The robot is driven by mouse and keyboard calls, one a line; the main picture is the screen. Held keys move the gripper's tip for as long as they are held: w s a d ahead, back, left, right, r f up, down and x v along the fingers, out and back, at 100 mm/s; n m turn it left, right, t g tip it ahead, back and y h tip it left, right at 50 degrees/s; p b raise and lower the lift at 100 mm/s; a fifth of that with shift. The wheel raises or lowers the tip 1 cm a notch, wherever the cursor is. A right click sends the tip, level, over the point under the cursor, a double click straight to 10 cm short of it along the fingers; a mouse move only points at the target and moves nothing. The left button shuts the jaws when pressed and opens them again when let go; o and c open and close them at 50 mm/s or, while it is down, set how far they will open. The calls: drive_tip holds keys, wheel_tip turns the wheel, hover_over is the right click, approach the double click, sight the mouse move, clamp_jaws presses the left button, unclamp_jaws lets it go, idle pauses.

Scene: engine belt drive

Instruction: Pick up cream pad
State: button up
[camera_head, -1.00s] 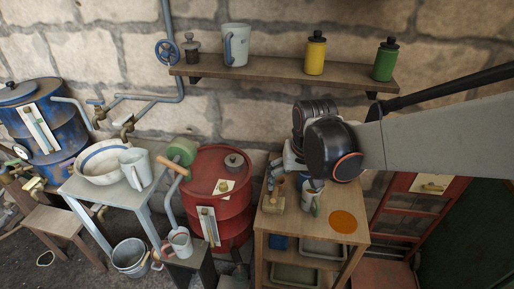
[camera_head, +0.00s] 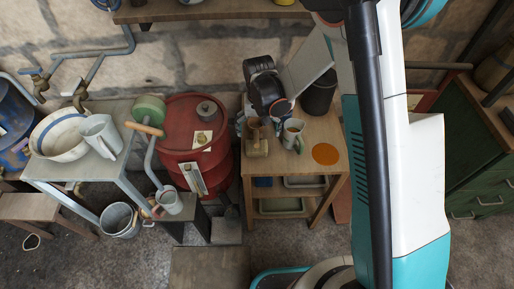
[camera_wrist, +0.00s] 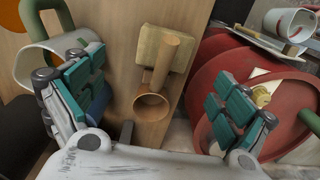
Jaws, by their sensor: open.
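The cream pad (camera_wrist: 158,48) lies on the wooden cabinet top, near the top middle of the wrist view. A brown cup-like piece with a long stem (camera_wrist: 153,106) stands in front of it and hides part of it. In the head view the pad (camera_head: 257,150) shows small near the cabinet's left front corner. My gripper (camera_wrist: 158,105) is open and empty, its teal-padded fingers spread to either side of the brown piece and the pad. In the head view the black wrist hides most of the gripper.
A white mug with a green handle (camera_wrist: 40,55) stands close beside the left finger. The red drum (camera_head: 199,105) is next to the cabinet (camera_head: 318,128), close behind the right finger in the wrist view. An orange disc (camera_head: 325,153) and a dark canister (camera_head: 318,93) are also on the cabinet.

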sight(258, 139)
wheel_tip(258, 139, down, 4)
drive_tip(key=shift+f+b, duration=0.2)
drive_tip(key=shift+b, duration=0.25)
drive_tip(key=shift+a+f+b, duration=0.2)
drive_tip(key=shift+f+b, duration=0.4)
drive_tip(key=shift+f, duration=0.75)
drive_tip(key=shift+a+f+b, duration=0.15)
drive_tip(key=shift+f+b, duration=0.4)
drive_tip(key=shift+f, duration=0.75)
drive_tip(key=shift+r, duration=0.1)
drive_tip(key=shift+c, duration=0.5)
drive_tip(key=c, duration=1)
